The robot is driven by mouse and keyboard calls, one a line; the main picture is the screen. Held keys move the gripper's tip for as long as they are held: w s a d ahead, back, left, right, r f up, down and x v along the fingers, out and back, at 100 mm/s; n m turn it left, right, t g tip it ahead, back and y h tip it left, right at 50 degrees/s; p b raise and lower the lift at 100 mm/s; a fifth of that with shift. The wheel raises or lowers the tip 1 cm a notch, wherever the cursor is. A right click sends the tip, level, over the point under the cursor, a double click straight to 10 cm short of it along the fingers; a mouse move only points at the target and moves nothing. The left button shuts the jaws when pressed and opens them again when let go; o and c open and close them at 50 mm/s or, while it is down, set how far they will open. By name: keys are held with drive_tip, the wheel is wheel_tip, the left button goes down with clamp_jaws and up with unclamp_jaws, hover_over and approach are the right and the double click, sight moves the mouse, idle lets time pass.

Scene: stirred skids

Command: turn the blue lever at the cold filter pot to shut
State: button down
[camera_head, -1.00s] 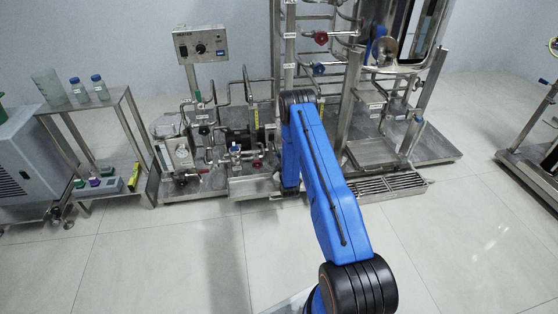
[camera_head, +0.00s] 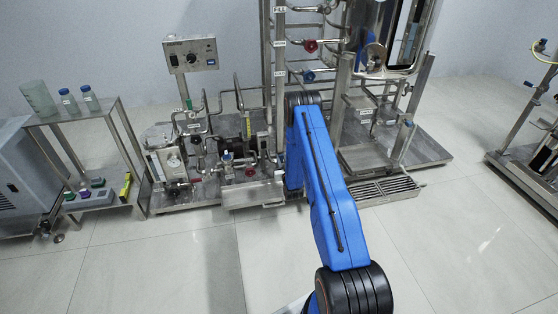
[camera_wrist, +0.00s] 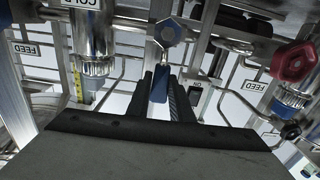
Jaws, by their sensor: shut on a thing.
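In the wrist view the blue lever (camera_wrist: 160,84) hangs from a steel valve with a hexagonal face (camera_wrist: 168,33). My gripper (camera_wrist: 160,92) is shut on the lever, with one dark finger on each side of it. The lever points down the picture, roughly in line with the fingers. A steel pot (camera_wrist: 92,38) with a cut-off label showing "COL" stands to the left of the valve. In the head view my blue arm hides my gripper and the lever it holds.
A red knob (camera_wrist: 293,62) sits close on the right in the wrist view, by a "FEED" label. Pipes surround the fingers. In the head view a control box (camera_head: 190,54) stands on the skid, and a side table (camera_head: 78,117) stands left. Floor in front is clear.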

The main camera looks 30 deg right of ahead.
drive_tip(key=shift+d+m, duration=0.25)
drive_tip(key=shift+m, duration=0.05)
drive_tip(key=shift+s+d, duration=0.1)
drive_tip(key=shift+d, duration=0.05)
drive_tip(key=c, duration=1.6)
unclamp_jaws()
drive_tip(key=shift+d, duration=0.1)
drive_tip(key=v, duration=1.7)
drive_tip(key=shift+s, duration=0.25)
